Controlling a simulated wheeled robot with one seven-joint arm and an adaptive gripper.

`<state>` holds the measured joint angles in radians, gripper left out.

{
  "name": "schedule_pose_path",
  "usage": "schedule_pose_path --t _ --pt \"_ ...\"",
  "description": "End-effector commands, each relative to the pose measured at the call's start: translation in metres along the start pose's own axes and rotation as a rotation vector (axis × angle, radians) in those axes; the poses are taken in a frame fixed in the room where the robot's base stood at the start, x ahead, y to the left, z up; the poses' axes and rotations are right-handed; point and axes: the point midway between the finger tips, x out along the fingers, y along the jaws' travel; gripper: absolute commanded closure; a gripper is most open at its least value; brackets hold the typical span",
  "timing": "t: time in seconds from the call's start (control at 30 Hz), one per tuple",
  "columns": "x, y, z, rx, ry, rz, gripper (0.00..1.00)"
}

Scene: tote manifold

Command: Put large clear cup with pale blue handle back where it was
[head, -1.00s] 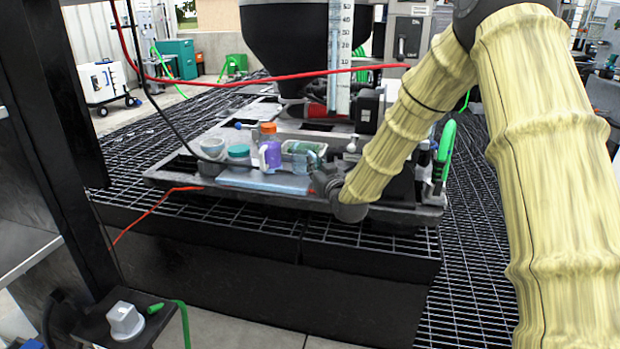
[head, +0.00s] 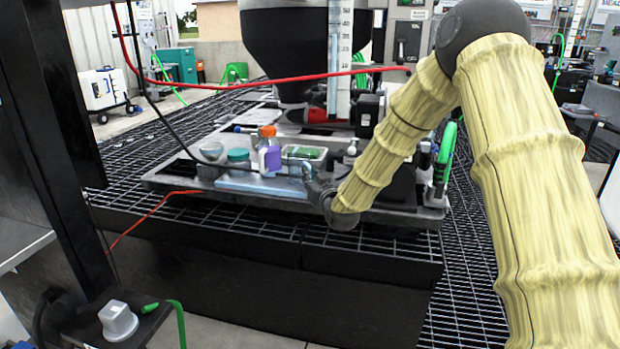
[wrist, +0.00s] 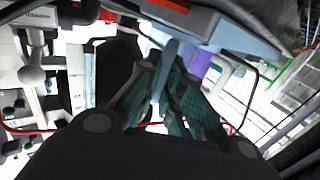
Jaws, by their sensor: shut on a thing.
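My gripper (head: 318,190) is at the front edge of the grey deck, in front of the white tray. In the wrist view its dark green finger pads (wrist: 165,90) are closed around a pale blue strip (wrist: 169,55), which looks like the handle of the large clear cup. The cup's clear body is hard to make out; in the head view only a small pale blue part (head: 306,168) shows beside the gripper. I cannot tell whether the cup touches the deck.
A purple-filled jug (head: 270,159), an orange-capped bottle (head: 268,131), a teal-lidded jar (head: 238,155) and a grey bowl (head: 211,150) stand to the left. A light blue slab (head: 262,187) lies along the front. A red hose crosses above.

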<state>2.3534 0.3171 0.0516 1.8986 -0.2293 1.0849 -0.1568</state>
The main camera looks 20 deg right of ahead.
Motion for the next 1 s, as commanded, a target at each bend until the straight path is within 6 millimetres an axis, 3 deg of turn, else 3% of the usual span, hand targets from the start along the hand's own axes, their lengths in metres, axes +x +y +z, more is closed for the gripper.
schedule_pose_path --t 0.07,0.1,0.2,0.63,1.0 --pt "0.000 0.000 0.003 0.000 -0.001 0.000 1.00" --pt "0.000 0.000 0.002 0.000 -0.001 0.000 0.86" --pt "0.000 0.000 0.002 0.000 -0.001 0.000 0.71" --pt "-0.005 0.000 -0.001 0.000 -0.002 0.000 0.71" --pt "-0.066 0.000 -0.003 0.000 -0.002 0.000 0.71"
